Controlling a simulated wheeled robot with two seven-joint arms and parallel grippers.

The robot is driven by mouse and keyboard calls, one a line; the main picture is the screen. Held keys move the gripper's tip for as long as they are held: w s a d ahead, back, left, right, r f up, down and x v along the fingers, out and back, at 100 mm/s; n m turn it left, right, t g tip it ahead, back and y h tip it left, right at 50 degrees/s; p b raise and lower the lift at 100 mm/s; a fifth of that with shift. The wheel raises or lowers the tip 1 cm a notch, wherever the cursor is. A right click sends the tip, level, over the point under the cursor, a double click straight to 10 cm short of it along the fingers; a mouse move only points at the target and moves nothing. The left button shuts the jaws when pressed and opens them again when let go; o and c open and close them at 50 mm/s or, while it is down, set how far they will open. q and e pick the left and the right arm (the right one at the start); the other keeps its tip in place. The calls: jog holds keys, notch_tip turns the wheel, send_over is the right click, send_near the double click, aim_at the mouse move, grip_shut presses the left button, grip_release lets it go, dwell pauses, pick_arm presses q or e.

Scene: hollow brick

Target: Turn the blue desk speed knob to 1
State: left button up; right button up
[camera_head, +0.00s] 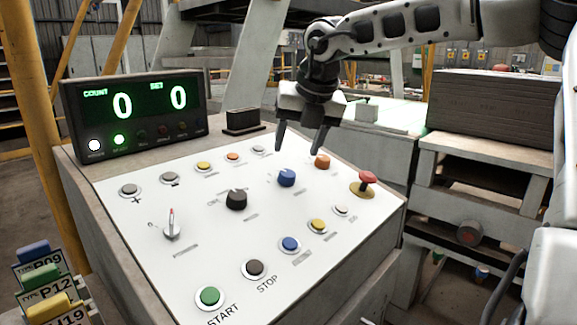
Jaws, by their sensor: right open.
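The blue speed knob (287,177) sits on the white sloped panel of the desk (200,250), right of the black knob (236,198). A pale pointer mark shows on its top; the scale print around it is too small to read. My right gripper (299,150) hangs above the blue knob, fingers pointing down, open and empty. Its fingertips look a little above and behind the knob; whether they touch the panel cannot be told. My left gripper is not in view.
A red mushroom button (366,178) and an orange button (322,161) stand right of the knob. A silver lever switch (171,225) is at left. The display box (133,112) reads 0 and 0. Coloured type tags (42,285) stand at lower left.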

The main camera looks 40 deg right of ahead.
aim_at(288, 172)
jog(key=p+x, duration=0.1)
jog(key=x, duration=0.6)
jog(key=shift+w+f, duration=0.1)
jog(key=shift+f, duration=0.2)
jog(key=c, duration=0.9)
